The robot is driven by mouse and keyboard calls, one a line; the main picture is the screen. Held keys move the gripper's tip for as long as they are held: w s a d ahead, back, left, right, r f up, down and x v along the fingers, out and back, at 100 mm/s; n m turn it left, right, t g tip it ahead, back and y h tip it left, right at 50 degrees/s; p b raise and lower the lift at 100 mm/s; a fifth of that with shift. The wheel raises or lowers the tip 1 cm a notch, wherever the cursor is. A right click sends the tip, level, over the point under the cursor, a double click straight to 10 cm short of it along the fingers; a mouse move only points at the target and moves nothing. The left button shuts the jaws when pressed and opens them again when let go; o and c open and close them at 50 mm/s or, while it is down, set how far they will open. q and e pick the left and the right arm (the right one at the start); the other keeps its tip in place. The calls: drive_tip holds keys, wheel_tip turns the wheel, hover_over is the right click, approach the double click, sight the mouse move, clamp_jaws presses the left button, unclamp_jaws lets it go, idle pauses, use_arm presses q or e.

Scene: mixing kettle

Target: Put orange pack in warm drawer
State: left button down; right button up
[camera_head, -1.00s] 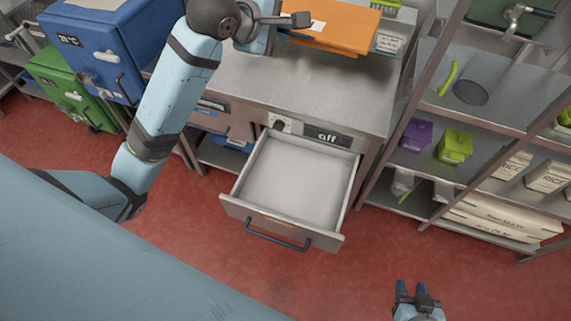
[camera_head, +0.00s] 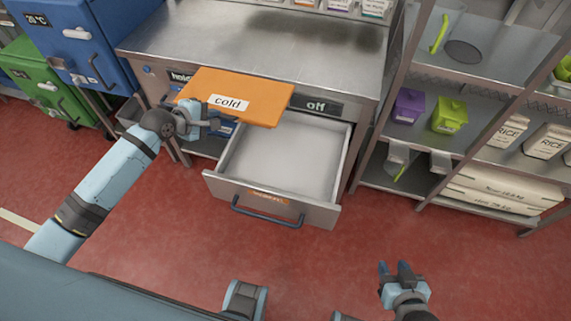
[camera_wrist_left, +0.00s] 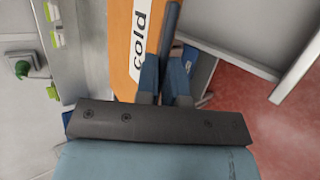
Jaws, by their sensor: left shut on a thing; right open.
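The orange pack (camera_head: 256,98) is a flat slab with a white label reading "cold". My left gripper (camera_head: 207,115) is shut on its near left edge and holds it in the air, in front of the counter and above the back left of the open drawer. The pack also shows in the left wrist view (camera_wrist_left: 123,55), with the left gripper's fingers (camera_wrist_left: 165,75) at its edge. The drawer (camera_head: 283,160) is pulled out, pale inside and empty where visible; the pack hides its back left part. A panel beside it reads "off". My right gripper (camera_head: 394,272) is open and empty, right of the drawer.
The steel counter (camera_head: 260,45) behind has a clear top in front of several containers. A shelf rack at right holds a purple bin (camera_head: 408,105), a green bin (camera_head: 449,116) and rice packs. A blue box (camera_head: 70,45) stands at left. Red floor before the drawer is free.

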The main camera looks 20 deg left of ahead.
use_arm(q)
drive_tip(key=s+a+f+b, duration=0.1)
drive_tip(key=a+f+b, duration=0.15)
drive_tip(key=f, duration=0.35)
drive_tip(key=s+a+f+b, duration=0.1)
drive_tip(key=f+b, duration=0.2)
drive_tip(key=f, duration=0.3)
drive_tip(key=w+d+f, duration=0.1)
drive_tip(key=d, duration=0.8)
drive_tip(key=w+d+f, duration=0.1)
drive_tip(key=d+f, duration=0.1)
drive_tip(key=d, duration=0.7)
drive_tip(key=shift+w+f+p, duration=0.2)
drive_tip(key=shift+w+p, duration=0.05)
drive_tip(key=shift+p, duration=0.05)
use_arm(e)
drive_tip(key=shift+m, duration=0.3)
drive_tip(key=f, duration=0.5)
drive_tip(key=shift+w+a, duration=0.3)
use_arm(q)
drive_tip(key=shift+f, duration=0.15)
drive_tip(key=shift+f, duration=0.5)
use_arm(e)
drive_tip(key=shift+s, duration=0.1)
